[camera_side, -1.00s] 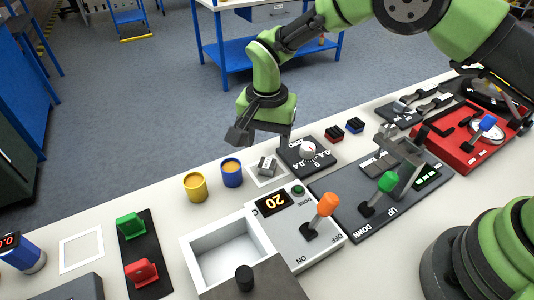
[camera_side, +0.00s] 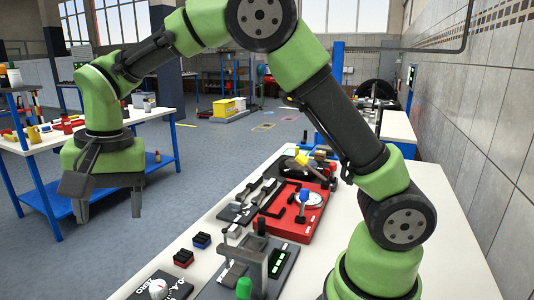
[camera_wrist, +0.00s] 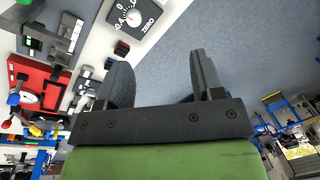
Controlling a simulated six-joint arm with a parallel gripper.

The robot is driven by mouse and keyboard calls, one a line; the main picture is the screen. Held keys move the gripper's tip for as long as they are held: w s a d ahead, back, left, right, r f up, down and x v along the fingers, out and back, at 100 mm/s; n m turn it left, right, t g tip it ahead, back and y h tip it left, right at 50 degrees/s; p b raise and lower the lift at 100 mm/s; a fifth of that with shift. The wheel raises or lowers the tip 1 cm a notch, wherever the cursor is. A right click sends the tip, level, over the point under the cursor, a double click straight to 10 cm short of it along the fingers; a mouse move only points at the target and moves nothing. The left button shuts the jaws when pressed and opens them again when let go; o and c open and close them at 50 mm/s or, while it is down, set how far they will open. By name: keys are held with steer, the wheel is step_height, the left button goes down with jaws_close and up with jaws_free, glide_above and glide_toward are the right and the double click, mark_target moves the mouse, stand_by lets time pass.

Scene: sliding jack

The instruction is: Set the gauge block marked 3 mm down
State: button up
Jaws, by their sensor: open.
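My gripper (camera_side: 108,206) hangs fingers down at the left of the side view, drawn against the floor beside the bench. In the wrist view my gripper (camera_wrist: 160,76) has its two dark fingers spread apart, with nothing between them. No gauge block marked 3 mm can be made out in either view now. The bench part where a small grey block lay is outside the side view. The grey jack (camera_side: 254,262) with a green-knobbed lever (camera_side: 244,288) stands on its dark plate at the bottom middle.
A ZERO dial (camera_side: 159,289) lies at the bench's near left edge; it also shows in the wrist view (camera_wrist: 131,17).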

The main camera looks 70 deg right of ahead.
steer(key=s+d+r+n+t+y, duration=0.1)
steer(key=s+d+r+n+t, duration=0.15)
steer(key=s+d+r, duration=0.55)
steer(key=s+d+n+t, duration=0.1)
steer(key=s+t, duration=0.2)
steer(key=s, duration=1)
steer(key=shift+s, duration=0.25)
